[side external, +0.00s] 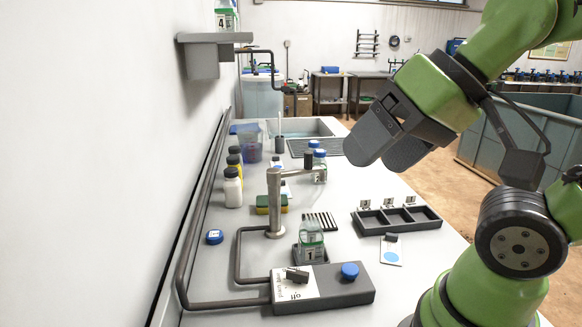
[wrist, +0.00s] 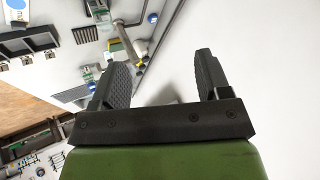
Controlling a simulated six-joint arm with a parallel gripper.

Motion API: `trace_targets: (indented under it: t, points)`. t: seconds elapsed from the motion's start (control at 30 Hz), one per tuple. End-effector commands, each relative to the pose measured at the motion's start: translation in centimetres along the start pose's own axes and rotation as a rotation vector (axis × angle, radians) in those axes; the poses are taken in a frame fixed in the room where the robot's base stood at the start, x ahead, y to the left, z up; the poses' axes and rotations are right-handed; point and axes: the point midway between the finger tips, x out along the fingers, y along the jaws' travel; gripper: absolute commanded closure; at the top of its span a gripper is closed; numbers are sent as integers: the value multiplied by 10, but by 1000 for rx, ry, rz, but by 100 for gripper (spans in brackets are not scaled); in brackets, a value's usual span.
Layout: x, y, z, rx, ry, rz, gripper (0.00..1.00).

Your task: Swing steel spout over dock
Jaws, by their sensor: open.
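The steel spout (side external: 297,174) is a horizontal tube on top of an upright steel post (side external: 275,205) in the side view. It points right and away, its outlet near the blue-capped bottles. Steel tubing of it also shows in the wrist view (wrist: 128,42). The dock (side external: 311,258), a small dark holder in front of the post, holds a clear green-labelled bottle (side external: 312,238) marked 1. The spout does not lie over it. My gripper (side external: 385,162) is open and empty, high above the bench and right of the spout. Its two spread fingers show in the wrist view (wrist: 162,62).
A grey valve block (side external: 330,290) with a black lever and blue knob stands in front. A dark three-compartment tray (side external: 397,221) lies right. A wall shelf (side external: 205,55) juts out at left.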

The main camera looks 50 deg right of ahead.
Motion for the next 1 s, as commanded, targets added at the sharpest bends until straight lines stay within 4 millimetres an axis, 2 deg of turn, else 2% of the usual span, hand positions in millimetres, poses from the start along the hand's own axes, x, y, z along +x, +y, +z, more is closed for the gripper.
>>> trace_targets:
  t: [0.2, 0.3, 0.37, 0.47, 0.67, 0.8, 0.9, 1.0]
  points:
    - [0, 0, 0, 0, 0, 0, 30]
    - [0, 0, -2, 2, 0, 5, 51]
    - [1, 0, -9, 7, -2, 18, 51]
    - [6, 2, -32, 22, -6, 63, 51]
    - [32, 22, -106, 70, -22, 208, 51]
    - [61, 53, -153, 106, -40, 308, 51]
    - [84, 81, -180, 130, -56, 375, 51]
    - [104, 109, -198, 150, -69, 426, 51]
